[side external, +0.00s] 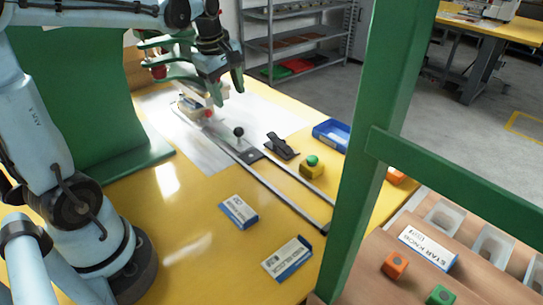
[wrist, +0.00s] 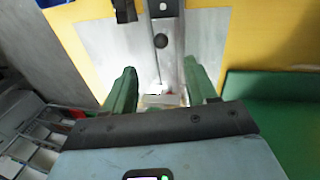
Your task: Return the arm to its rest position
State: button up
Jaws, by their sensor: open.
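My gripper (side external: 228,84) hangs at the upper left of the side external view, above the far end of the rail on the yellow table (side external: 190,245). Its green fingers are spread apart with nothing held between them. In the wrist view, my gripper (wrist: 162,92) shows two green fingers apart. Between and beyond them are a light block-like part (wrist: 160,101) and the metal rail (wrist: 168,60). In the side external view, a pale fixture with a red part (side external: 205,112) sits below my gripper. The gap between gripper and fixture is hard to judge.
A black-knobbed lever (side external: 239,132), black clamp (side external: 282,146), yellow block with green button (side external: 312,168) and blue bin (side external: 333,134) stand along the rail. Two boxes (side external: 239,211) (side external: 287,258) lie in front. A green post (side external: 375,130) rises at right; a green panel (side external: 85,95) stands left.

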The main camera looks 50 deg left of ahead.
jog(key=s+d+f+m+t, duration=0.1)
jog(key=s+d+m, duration=0.3)
jog(key=m, duration=0.5)
jog(key=s+d+f+m+t, duration=0.2)
jog(key=s+d+m+t, duration=0.1)
jog(key=d+m, duration=0.6)
jog(key=shift+s+d+m+t+h, duration=0.25)
jog(key=shift+s+m+t+h, duration=0.05)
jog(key=shift+s, duration=0.2)
